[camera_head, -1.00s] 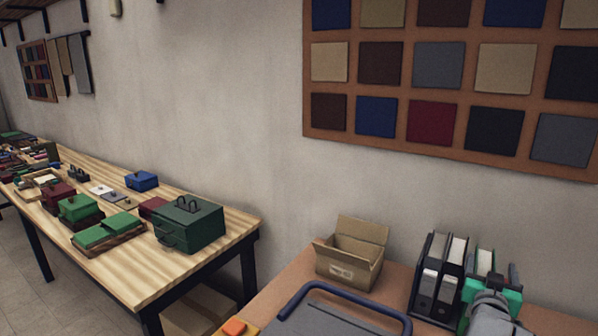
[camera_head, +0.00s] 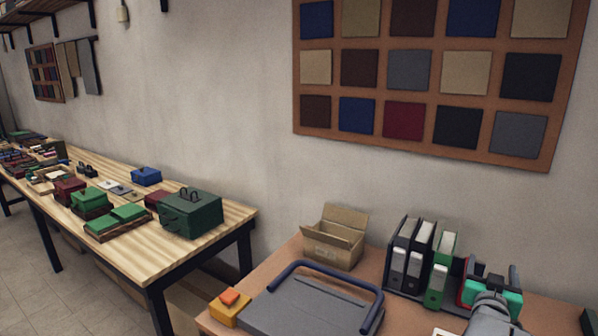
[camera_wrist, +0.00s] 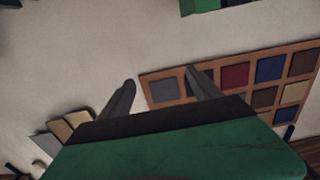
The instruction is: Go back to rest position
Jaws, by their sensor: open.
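My gripper (camera_head: 492,292) shows in the head view at the lower right, with a green body on a grey wrist, over the back right of the near desk (camera_head: 290,262). In the wrist view my gripper (camera_wrist: 160,77) shows two grey fingers spread apart with nothing between them. Its fingers point toward the wall and the swatch board (camera_wrist: 217,91). In the head view its fingertips are hidden behind the green body.
Binders (camera_head: 413,258) stand just left of my gripper. An open carton (camera_head: 334,242), a grey board with a blue bar (camera_head: 312,311) and a yellow block (camera_head: 229,311) lie further left. A wooden table (camera_head: 150,252) with several boxes runs along the wall.

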